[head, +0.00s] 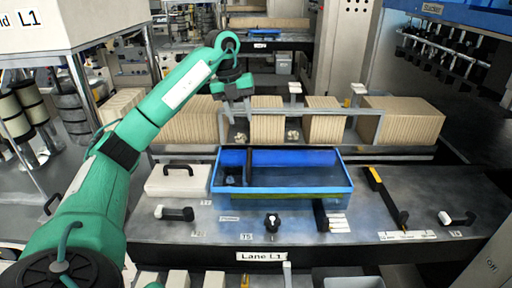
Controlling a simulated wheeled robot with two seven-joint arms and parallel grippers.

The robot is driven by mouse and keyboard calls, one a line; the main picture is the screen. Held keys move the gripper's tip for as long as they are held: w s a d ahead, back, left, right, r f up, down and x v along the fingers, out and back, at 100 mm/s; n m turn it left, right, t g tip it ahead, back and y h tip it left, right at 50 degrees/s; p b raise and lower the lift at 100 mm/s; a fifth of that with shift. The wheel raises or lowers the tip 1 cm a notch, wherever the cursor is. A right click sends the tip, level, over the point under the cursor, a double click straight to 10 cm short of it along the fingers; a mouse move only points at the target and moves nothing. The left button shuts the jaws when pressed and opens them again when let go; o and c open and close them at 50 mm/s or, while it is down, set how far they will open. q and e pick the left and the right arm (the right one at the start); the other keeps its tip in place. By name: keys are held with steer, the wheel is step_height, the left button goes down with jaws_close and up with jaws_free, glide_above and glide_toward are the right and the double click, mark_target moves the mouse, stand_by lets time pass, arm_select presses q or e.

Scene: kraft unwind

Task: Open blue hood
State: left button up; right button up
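A blue box-like piece (282,189), which looks like the blue hood, lies on the grey worktop in the middle of the head view. Its rim is bright blue and its inside is dark; I cannot tell whether its top is open or see-through. My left gripper (238,114) hangs from the green arm above and behind the hood's left part, pointing down. Its fingers look apart, with nothing between them, and it does not touch the hood. My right gripper is not in view.
A white lid with a black handle (179,181) sits left of the hood. Behind are a grey rail frame and brown kraft stacks (402,120).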

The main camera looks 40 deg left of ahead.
arm_select(q)
step_height(320, 180, down, 2)
steer(key=s+p, duration=0.1)
steer(key=s, duration=0.1)
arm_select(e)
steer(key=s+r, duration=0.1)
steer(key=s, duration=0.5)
arm_select(q)
steer(key=p, duration=0.3)
glide_above(248, 156)
steer(key=f, duration=0.7)
steer(key=shift+s+a+f, duration=0.1)
steer(key=shift+s+a, duration=0.2)
steer(key=f, duration=0.3)
steer(key=shift+w+d+f+p, duration=0.2)
steer(key=shift+w+d+p, duration=0.05)
steer(key=shift+p, duration=0.1)
steer(key=shift+f, duration=0.1)
jaws_close()
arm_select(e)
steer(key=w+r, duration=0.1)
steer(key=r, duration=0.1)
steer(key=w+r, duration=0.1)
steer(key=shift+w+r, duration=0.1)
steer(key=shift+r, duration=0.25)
